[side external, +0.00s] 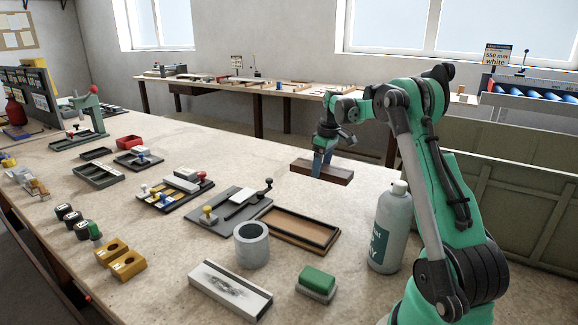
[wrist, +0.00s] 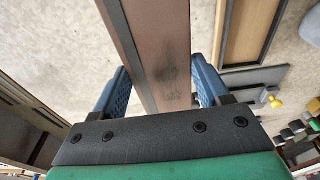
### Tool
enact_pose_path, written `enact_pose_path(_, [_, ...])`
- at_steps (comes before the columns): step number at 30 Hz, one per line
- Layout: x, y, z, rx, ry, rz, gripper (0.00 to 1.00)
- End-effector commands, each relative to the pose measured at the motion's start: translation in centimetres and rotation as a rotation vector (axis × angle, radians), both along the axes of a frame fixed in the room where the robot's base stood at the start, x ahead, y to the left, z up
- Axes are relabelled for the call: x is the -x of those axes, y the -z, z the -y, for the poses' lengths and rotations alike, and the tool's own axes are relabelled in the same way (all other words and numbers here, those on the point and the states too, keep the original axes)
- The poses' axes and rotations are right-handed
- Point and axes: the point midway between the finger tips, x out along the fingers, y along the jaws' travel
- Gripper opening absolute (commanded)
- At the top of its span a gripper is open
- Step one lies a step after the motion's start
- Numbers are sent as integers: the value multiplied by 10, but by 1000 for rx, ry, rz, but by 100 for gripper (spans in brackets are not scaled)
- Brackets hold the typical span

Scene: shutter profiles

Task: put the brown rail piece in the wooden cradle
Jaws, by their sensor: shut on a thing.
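The brown rail piece (side external: 335,174) is a long dark-brown bar near the far edge of the bench. My gripper (side external: 318,163) points down over it and is shut on it, with the blue fingers on either side. In the wrist view the rail (wrist: 163,55) runs away between the two fingers (wrist: 160,90). I cannot tell whether the rail touches the bench. A shallow brown tray with a dark rim (side external: 298,232), apparently the wooden cradle, lies empty nearer the camera and left of the rail. Part of it seems to show at the upper right of the wrist view (wrist: 235,45).
A grey bottle (side external: 391,228) stands right of the tray. A grey cup (side external: 251,245), a green-topped block (side external: 316,284) and a white-topped block (side external: 230,290) stand in front. A grey plate with a black-knobbed lever (side external: 228,212) lies left. Bare bench surrounds the rail.

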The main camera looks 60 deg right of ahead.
Motion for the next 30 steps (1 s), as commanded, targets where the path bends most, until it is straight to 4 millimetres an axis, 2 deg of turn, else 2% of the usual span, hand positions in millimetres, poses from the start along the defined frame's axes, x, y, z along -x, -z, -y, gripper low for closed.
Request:
enact_pose_path(1, [0, -16, 0, 0, 0, 0, 5])
enact_pose_path(3, [0, -37, 0, 0, 0, 0, 5])
enact_pose_path(9, [0, -81, 0, 0, 0, 0, 5])
enact_pose_path(16, [-1, -105, 0, 0, 0, -1, 5])
enact_pose_path(19, [-6, -109, -9, -1, -3, -1, 5])
enact_pose_path(23, [-26, -112, -45, -2, -10, -5, 5])
enact_pose_path(26, [-45, -112, -93, -1, -15, -8, 5])
enact_pose_path(30, [-57, -108, -177, 0, -17, -10, 5])
